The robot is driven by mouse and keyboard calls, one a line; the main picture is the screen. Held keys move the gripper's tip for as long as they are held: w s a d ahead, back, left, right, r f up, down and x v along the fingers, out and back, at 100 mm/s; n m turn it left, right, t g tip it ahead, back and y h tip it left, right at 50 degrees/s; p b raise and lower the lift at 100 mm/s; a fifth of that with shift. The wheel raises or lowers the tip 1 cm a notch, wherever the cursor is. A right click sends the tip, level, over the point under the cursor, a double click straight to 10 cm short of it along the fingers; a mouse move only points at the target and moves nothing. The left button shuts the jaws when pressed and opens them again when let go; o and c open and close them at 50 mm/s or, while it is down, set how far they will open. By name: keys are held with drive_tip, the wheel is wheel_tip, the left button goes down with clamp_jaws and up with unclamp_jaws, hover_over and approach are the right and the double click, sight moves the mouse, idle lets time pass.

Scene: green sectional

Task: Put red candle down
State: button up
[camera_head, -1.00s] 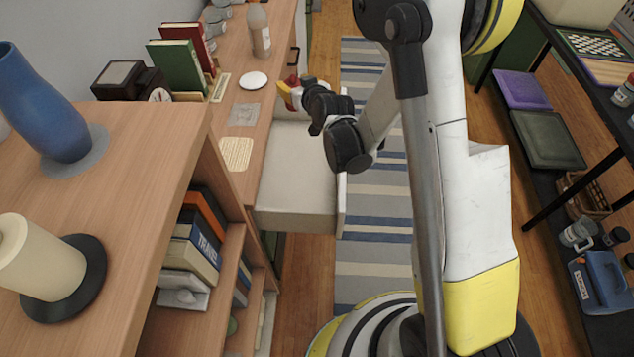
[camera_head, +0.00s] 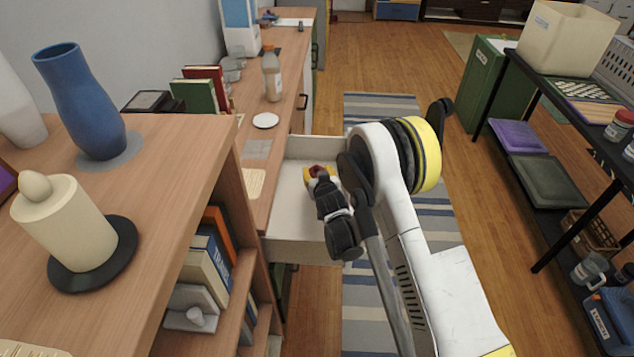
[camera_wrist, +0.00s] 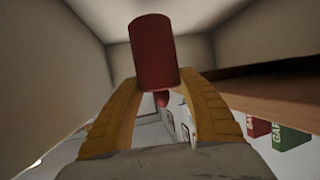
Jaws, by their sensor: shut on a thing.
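The red candle (camera_wrist: 154,52) is between the yellow fingers of my gripper (camera_wrist: 158,90) in the wrist view, with pale drawer walls around it. In the head view my gripper (camera_head: 318,174) is shut on the candle, inside the open drawer (camera_head: 292,208). Only a small bit of red shows there, as the fingers and wrist cover most of it. I cannot tell whether the candle touches the drawer floor.
The drawer juts from the wooden desk (camera_head: 262,193), which holds a white disc (camera_head: 265,121), a bottle (camera_head: 271,75) and books (camera_head: 200,95). A cream candle (camera_head: 68,225) and a blue vase (camera_head: 82,105) stand on the nearer shelf top. The drawer's interior looks otherwise empty.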

drive_tip(key=shift+f+b, duration=0.35)
drive_tip(key=shift+f, duration=0.85)
drive_tip(key=shift+f, duration=0.6)
drive_tip(key=o, duration=1.3)
drive_tip(key=shift+o, duration=0.2)
drive_tip(key=shift+r, duration=0.1)
